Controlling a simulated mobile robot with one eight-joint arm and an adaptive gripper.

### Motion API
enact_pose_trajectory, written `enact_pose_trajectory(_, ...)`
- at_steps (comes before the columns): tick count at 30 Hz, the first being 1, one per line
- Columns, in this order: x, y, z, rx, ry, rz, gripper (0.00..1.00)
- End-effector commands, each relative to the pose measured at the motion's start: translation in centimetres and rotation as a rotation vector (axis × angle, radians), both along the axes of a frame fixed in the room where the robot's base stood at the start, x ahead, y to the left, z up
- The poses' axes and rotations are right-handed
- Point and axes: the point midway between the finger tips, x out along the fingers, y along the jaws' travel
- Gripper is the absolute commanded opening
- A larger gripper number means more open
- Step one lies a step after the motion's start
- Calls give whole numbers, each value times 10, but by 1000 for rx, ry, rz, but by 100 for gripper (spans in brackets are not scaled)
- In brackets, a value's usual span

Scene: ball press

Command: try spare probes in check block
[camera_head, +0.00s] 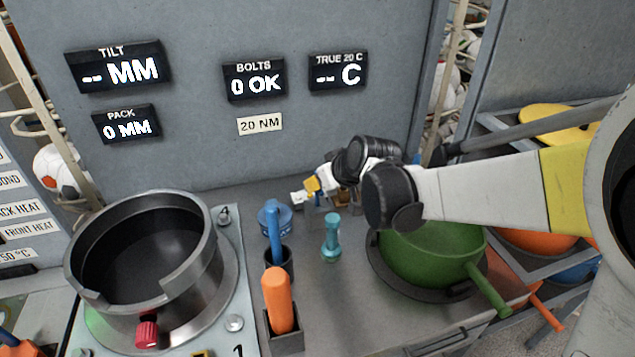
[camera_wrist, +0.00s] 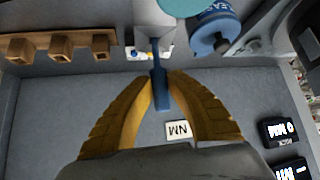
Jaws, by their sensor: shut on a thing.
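My gripper (camera_wrist: 160,82) is shut on a slim blue probe (camera_wrist: 160,98); its yellow-brown fingers close on the probe from both sides. The probe's thin end points at a small white block (camera_wrist: 139,52), apparently the check block, with small coloured marks. The thin end overlaps the block in the wrist view; I cannot tell whether it is inside or in front. In the head view the white block (camera_head: 298,198) is beside my yellow fingertips (camera_head: 312,185), and the probe is too small to make out. A brown rack with square sockets (camera_wrist: 60,50) stands beside the block.
A blue round container (camera_wrist: 213,32) is close to the block. A teal piece (camera_head: 331,238), a blue handle (camera_head: 274,232) and an orange handle (camera_head: 278,300) stand on the bench. A green pan (camera_head: 430,258) is under my arm. A metal pot (camera_head: 145,260) is at left.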

Motion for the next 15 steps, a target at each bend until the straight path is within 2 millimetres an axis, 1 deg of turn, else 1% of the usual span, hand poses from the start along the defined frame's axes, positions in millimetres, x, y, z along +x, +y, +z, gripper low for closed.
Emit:
enact_pose_trajectory(5,0,0,-1,0,0,0,0)
enact_pose_trajectory(15,0,0,-14,0,0,0,0)
